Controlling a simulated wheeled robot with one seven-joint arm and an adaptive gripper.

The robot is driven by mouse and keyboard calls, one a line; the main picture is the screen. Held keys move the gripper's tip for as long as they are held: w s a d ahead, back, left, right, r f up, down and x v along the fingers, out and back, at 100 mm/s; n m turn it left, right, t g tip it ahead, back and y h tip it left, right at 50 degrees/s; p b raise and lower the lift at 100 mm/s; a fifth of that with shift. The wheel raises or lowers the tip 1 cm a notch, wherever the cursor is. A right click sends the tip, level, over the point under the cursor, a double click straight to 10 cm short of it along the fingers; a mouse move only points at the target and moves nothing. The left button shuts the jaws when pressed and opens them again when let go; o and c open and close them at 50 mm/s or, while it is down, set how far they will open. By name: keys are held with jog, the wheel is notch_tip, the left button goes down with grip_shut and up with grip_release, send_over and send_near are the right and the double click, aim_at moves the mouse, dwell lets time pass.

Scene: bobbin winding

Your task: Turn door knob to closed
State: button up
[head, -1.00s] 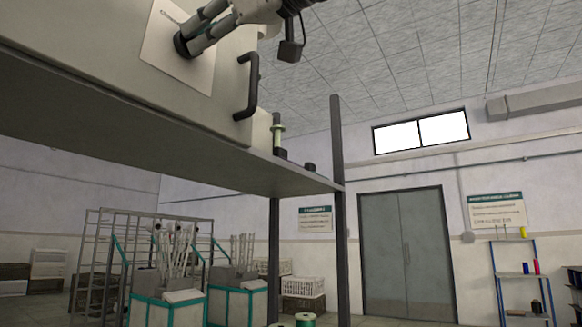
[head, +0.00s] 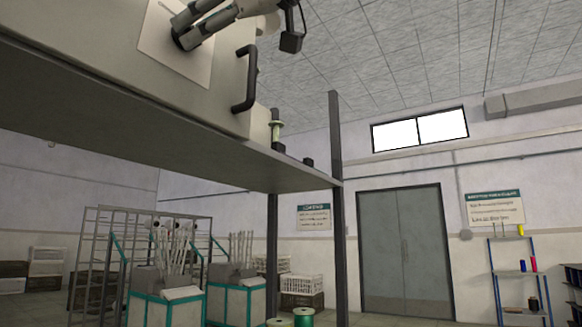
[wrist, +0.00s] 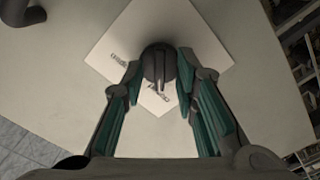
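The round dark door knob (wrist: 158,66) sits on a pale square plate (wrist: 203,36) on the machine's door. Its raised ridge runs nearly up and down in the wrist view, with its lower end towards one of two small printed labels, which are hard to read.
A dark bar handle (head: 246,78) stands out from the door right of the plate. A spool (head: 275,127) stands near the right end of the machine's shelf (head: 200,163). Teal-framed bins (head: 165,300) and a rack stand below on the left.

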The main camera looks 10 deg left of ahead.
jog(key=v, duration=1.2)
dwell(0.5)
jog(key=w+d+f+m+h, duration=0.2)
jog(key=d+f+m+h, duration=0.15)
jog(key=f, duration=0.65)
jog(key=w+d+f+m+h, duration=0.25)
jog(key=d+f+m, duration=0.2)
jog(key=f, duration=0.65)
jog(key=w+d+f+m+h, duration=0.1)
jog(key=d+f+m+h, duration=0.3)
jog(key=f, duration=0.6)
jog(key=s+d+f+m+g+h, duration=0.2)
jog(key=s+d+f+m, duration=0.25)
jog(key=f, duration=0.65)
jog(key=s+d+f+m+g+h, duration=0.1)
jog(key=s+d+f+m+h, duration=0.15)
jog(key=s+d+f, duration=0.6)
jog(key=s+d+f+m+g+h, duration=0.15)
jog(key=f+m, duration=0.25)
jog(key=f, duration=0.9)
notch_tip(320, 180, up, 14)
jog(key=t+p, duration=0.2)
jog(key=p, duration=1)
jog(key=shift+s+f+h, duration=0.25)
jog(key=shift+s+h, duration=0.05)
jog(key=shift+s, duration=0.05)
